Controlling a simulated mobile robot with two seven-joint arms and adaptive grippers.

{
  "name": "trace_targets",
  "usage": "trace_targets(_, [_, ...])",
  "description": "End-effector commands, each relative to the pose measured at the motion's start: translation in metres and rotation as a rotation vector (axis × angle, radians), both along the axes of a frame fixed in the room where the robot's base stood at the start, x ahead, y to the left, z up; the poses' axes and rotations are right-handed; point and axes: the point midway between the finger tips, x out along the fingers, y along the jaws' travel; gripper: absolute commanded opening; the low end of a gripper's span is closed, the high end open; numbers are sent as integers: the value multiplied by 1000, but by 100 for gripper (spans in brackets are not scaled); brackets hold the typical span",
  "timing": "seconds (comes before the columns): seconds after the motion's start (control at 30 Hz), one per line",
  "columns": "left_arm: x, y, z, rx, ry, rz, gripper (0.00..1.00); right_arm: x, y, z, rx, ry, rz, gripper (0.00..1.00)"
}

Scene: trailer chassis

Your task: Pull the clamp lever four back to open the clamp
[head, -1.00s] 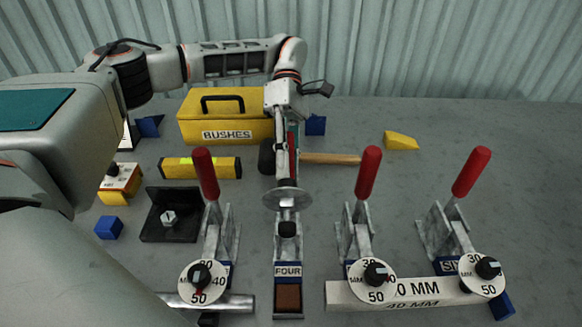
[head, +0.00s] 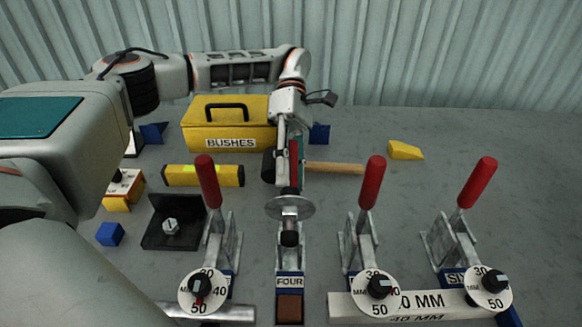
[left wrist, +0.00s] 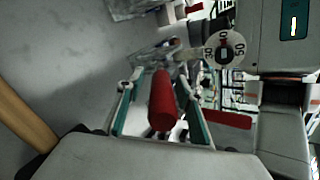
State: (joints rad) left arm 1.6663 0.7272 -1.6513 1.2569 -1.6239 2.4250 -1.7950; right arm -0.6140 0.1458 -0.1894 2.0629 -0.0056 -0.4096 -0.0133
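Clamp four stands at the front centre in the head view, marked by its FOUR label (head: 289,282). In the left wrist view the red handle (left wrist: 163,102) lies between the two teal-padded fingers of my left gripper (left wrist: 160,112). A gap shows on both sides of the handle, so the gripper is open around it. My right gripper is not seen.
Neighbouring clamps have upright red levers, at left (head: 208,181), right (head: 372,182) and far right (head: 477,182). A hammer (head: 335,168), a yellow BUSHES toolbox (head: 228,125) and a yellow level (head: 203,176) lie behind.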

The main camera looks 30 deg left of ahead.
Motion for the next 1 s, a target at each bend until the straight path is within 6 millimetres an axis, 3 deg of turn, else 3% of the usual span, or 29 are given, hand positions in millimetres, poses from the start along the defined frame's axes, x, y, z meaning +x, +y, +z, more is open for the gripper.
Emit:
trace_targets(0.53, [44, 26, 35, 3, 2, 0, 37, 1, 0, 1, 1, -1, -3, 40])
trace_targets(1.0, [53, 32, 42, 0, -2, 1, 37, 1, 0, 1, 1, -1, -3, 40])
